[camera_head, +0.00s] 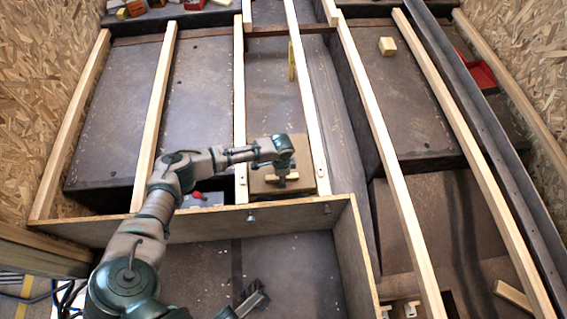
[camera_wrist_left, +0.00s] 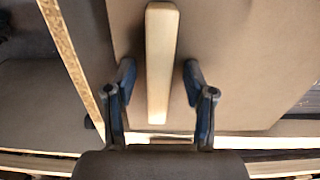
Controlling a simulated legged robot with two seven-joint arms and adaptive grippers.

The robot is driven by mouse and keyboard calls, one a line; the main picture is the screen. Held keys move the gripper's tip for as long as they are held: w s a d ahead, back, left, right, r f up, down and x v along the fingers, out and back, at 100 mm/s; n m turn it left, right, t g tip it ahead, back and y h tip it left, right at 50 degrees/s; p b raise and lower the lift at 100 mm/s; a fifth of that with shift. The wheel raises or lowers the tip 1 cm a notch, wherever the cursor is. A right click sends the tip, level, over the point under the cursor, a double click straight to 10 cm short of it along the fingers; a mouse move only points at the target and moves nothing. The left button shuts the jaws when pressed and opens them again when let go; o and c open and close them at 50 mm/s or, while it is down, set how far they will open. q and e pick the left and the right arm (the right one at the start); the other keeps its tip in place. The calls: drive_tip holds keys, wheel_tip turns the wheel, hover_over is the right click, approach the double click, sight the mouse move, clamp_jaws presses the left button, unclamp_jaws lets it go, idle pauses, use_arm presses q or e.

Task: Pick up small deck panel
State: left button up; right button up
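The small deck panel (camera_head: 308,180) is a brown board with a pale wooden handle (camera_head: 293,176), lying between two wooden beams. In the left wrist view the panel (camera_wrist_left: 225,65) fills the middle and the handle (camera_wrist_left: 160,62) runs up from the centre. My left gripper (camera_head: 282,182) is over the panel at the handle. In the left wrist view its fingers (camera_wrist_left: 160,82) are open, one on each side of the handle with gaps. A dark shape at the bottom of the head view looks like my right gripper (camera_head: 252,297); its fingers are unclear.
Long wooden beams (camera_head: 158,110) run away from me over dark panels. A wooden plank wall (camera_head: 275,220) stands just in front of the panel. A small wooden block (camera_head: 387,46) lies at the upper right, and a red object (camera_head: 480,74) lies further right.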

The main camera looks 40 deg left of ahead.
use_arm(q)
clamp_jaws()
drive_tip(key=shift+r, duration=0.1)
